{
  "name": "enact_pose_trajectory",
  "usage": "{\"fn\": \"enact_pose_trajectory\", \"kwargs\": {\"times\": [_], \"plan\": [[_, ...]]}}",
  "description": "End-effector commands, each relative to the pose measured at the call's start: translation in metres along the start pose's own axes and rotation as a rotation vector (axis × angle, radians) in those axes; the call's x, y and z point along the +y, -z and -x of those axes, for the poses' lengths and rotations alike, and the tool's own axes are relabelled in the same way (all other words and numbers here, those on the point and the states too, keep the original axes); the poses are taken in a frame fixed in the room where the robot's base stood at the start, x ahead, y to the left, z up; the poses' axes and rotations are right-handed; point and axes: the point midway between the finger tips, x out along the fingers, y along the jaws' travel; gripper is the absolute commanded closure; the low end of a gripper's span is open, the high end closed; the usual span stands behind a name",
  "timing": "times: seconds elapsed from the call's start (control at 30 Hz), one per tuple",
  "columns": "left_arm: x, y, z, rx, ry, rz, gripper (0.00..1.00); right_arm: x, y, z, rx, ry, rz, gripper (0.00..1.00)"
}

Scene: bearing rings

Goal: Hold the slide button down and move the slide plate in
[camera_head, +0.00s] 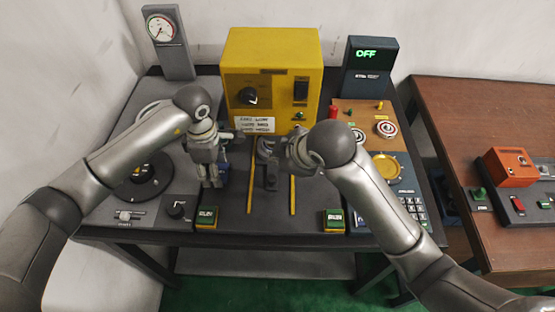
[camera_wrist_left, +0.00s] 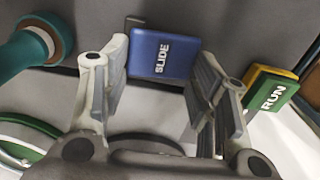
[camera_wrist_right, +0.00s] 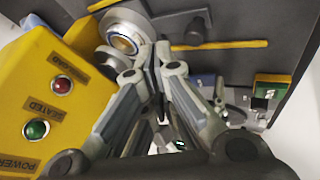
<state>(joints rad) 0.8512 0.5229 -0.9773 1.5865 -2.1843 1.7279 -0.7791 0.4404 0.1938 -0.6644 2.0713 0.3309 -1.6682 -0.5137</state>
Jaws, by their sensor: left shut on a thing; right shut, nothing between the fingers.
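The blue slide button (camera_wrist_left: 162,56), marked SLIDE, lies between the fingers of my left gripper (camera_wrist_left: 160,72) in the left wrist view. My left gripper is shut on it; in the head view that gripper (camera_head: 212,180) hides most of the button. My right gripper (camera_head: 284,152) is shut and empty, over the far part of the track between the yellow rails. A metal ring assembly (camera_wrist_right: 122,40) and a dark upright knob (camera_wrist_right: 197,30) show beside the right fingertips (camera_wrist_right: 150,62) in the right wrist view.
The yellow press housing (camera_head: 270,65) stands behind the track. Two yellow rails (camera_head: 292,195) run toward the front, with green-topped buttons (camera_head: 207,217) near their ends. A dark OFF display (camera_head: 369,66) stands at the back right. The near track between the rails is clear.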

Motion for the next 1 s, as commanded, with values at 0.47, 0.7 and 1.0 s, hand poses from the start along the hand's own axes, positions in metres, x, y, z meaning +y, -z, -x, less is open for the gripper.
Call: {"fn": "enact_pose_trajectory", "kwargs": {"times": [0.47,0.7,1.0], "plan": [[-0.004,0.000,-0.004,0.002,0.012,-0.003,0.69,0.020,-0.035,0.013,0.163,0.115,0.258,1.00],[-0.004,0.000,-0.004,0.002,0.011,-0.002,0.69,0.015,-0.030,-0.015,0.171,0.120,0.262,1.00],[-0.004,0.000,-0.004,0.002,0.011,-0.003,0.69,0.009,-0.022,-0.066,0.169,0.118,0.262,1.00]]}}
